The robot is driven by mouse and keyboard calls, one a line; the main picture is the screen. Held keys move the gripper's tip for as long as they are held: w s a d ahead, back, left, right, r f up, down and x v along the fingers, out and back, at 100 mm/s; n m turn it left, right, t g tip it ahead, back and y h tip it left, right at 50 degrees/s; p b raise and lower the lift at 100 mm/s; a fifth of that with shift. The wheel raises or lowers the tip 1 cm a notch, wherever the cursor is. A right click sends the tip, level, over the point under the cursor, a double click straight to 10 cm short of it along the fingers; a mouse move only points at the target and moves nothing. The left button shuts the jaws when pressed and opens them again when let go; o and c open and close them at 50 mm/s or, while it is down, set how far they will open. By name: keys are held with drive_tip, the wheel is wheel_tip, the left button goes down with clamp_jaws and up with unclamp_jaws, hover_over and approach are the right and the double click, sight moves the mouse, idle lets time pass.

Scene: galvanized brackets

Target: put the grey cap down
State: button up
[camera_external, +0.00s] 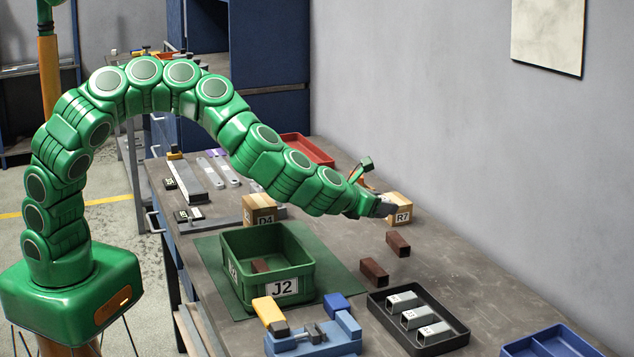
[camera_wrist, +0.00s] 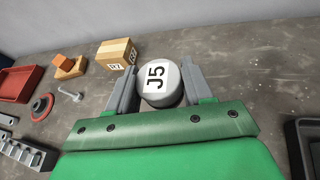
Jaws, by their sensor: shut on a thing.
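The grey cap (camera_wrist: 160,85) is a round grey piece with a white label reading J5 on its top. In the wrist view it sits between the two grey fingers of my gripper (camera_wrist: 158,78), which is shut on it. In the external view my gripper (camera_external: 384,207) is over the back part of the workbench, next to the R7 box. I cannot make out the cap there. Whether the cap touches the bench top or is held just above it, I cannot tell.
The cardboard R7 box (camera_external: 399,211) stands close by. Two brown tubes (camera_external: 398,244) lie nearer the front. A black tray (camera_external: 417,317) holds labelled grey pieces. A green J2 bin (camera_external: 283,287) stands on a green mat.

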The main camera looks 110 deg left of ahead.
sight(310, 221)
drive_tip(key=s+a+f+n+g+y, duration=0.1)
drive_tip(key=s+a+f+n+g, duration=0.1)
drive_tip(key=s+a+n+g, duration=0.7)
drive_tip(key=s+a+g, duration=0.1)
drive_tip(key=s+a, duration=0.3)
drive_tip(key=s, duration=0.3)
drive_tip(key=shift+f, duration=0.2)
drive_tip(key=s+n+g, duration=0.1)
drive_tip(key=s, duration=0.1)
drive_tip(key=s+n+g+h, duration=0.1)
drive_tip(key=s, duration=0.1)
drive_tip(key=s+a+n+g, duration=0.1)
drive_tip(key=s+g, duration=0.1)
drive_tip(key=s, duration=0.1)
drive_tip(key=shift+f+n+h, duration=0.2)
drive_tip(key=shift+n+h, duration=0.1)
drive_tip(key=shift+n, duration=0.1)
drive_tip(key=shift+g, duration=0.3)
drive_tip(key=shift+s+f, duration=0.2)
drive_tip(key=shift+f, duration=3.8)
drive_tip(key=shift+f, duration=0.4)
drive_tip(key=o, duration=1.1)
